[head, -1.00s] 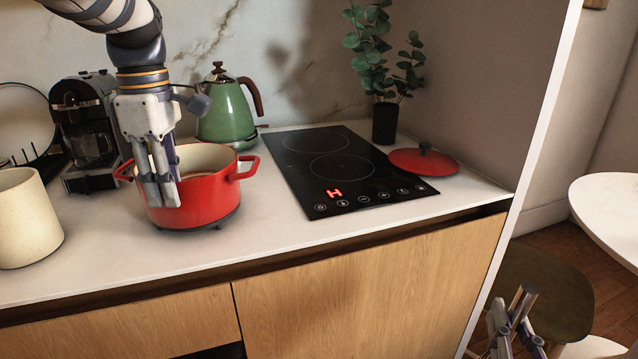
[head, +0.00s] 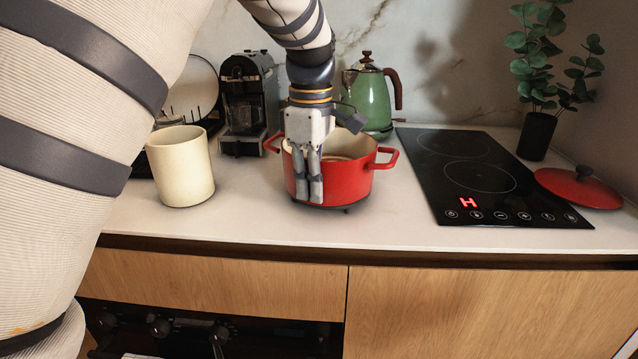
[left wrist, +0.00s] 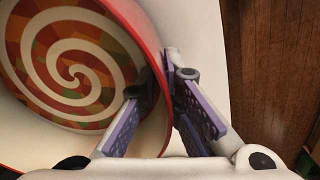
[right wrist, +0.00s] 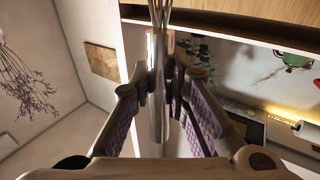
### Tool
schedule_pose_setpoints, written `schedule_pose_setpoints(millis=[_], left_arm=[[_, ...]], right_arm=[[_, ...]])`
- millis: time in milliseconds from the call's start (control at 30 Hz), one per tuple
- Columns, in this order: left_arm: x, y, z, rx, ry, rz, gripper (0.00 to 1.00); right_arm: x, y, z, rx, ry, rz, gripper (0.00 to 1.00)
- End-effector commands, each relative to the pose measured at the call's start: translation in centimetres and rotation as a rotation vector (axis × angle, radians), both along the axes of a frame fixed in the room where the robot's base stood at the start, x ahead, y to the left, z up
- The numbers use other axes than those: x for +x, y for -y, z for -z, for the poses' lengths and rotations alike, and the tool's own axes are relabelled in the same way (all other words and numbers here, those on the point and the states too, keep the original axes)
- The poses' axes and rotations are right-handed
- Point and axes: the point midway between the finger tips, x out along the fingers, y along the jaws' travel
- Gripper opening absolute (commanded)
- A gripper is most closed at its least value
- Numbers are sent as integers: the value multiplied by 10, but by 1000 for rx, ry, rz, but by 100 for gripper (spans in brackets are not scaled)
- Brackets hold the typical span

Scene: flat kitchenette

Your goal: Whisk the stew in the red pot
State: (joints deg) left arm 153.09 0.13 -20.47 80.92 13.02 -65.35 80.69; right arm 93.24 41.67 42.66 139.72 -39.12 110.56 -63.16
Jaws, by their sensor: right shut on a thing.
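The red pot (head: 350,178) stands on the counter left of the cooktop. In the left wrist view the stew (left wrist: 68,62) shows as a red, orange and green mosaic with a cream spiral. My left gripper (head: 308,190) points down at the pot's front; in the left wrist view its open fingers straddle the pot's wall (left wrist: 158,75), one inside and one outside. My right gripper (right wrist: 163,85) is shut on the metal handle of the whisk (right wrist: 158,45), whose wires run out of the top of the right wrist view. The right gripper is outside the head view.
A black cooktop (head: 480,178) with a lit red H lies right of the pot, the red lid (head: 578,188) beyond it. A green kettle (head: 368,100) and coffee machine (head: 248,100) stand behind. A cream canister (head: 180,168) is to the left. The counter before the pot is clear.

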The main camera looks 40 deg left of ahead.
Motion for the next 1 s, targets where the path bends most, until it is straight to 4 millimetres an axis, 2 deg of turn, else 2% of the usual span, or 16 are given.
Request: schedule_pose_setpoints(millis=[33,67,400,467,700,800,1000], left_arm=[[0,0,0,0,0,0,22],[0,0,0,0,0,0,28],[1,0,-4,1,3,0,28],[1,0,-14,2,5,1,28],[2,0,-78,2,7,0,28],[1,0,-100,1,5,0,28],[0,0,-120,0,1,0,28]], right_arm=[[0,0,0,0,0,0,0],[0,0,0,0,0,0,0],[0,0,0,0,0,0,0],[0,0,0,0,1,0,0],[0,0,0,0,1,0,0],[0,0,0,0,1,0,0],[0,0,0,0,0,0,0]])
